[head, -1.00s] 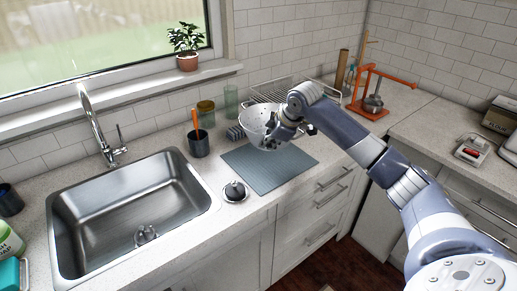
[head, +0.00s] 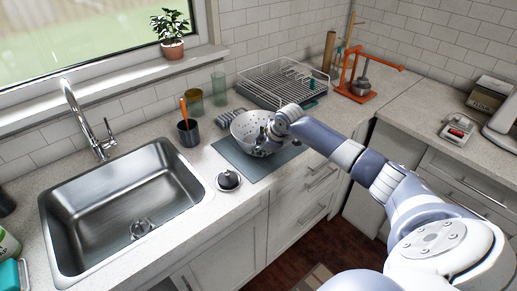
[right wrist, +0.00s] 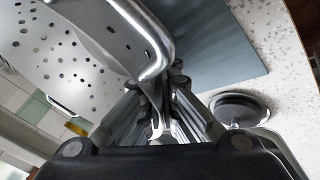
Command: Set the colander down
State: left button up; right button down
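My right gripper (head: 267,137) is at the colander's right side. In the right wrist view the perforated wall of the colander (right wrist: 75,55) fills the upper left. Its shiny metal handle (right wrist: 157,62) runs down between the fingers of my right gripper (right wrist: 163,100), which look closed on it. My left gripper does not show.
A wire dish rack (head: 283,83) stands behind the colander. A round lidded item (head: 228,181) sits beside the mat, near the sink (head: 130,205).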

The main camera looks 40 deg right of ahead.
jog(key=shift+f, duration=0.1)
jog(key=c, duration=1.8)
grip_release()
jog(key=shift+f, duration=0.1)
jog(key=shift+r, duration=0.35)
jog(key=b+v, duration=0.2)
jog(key=v, duration=0.9)
jog(key=shift+s+r, duration=0.3)
jog(key=shift+s, duration=0.05)
jog(key=shift+f, duration=0.1)
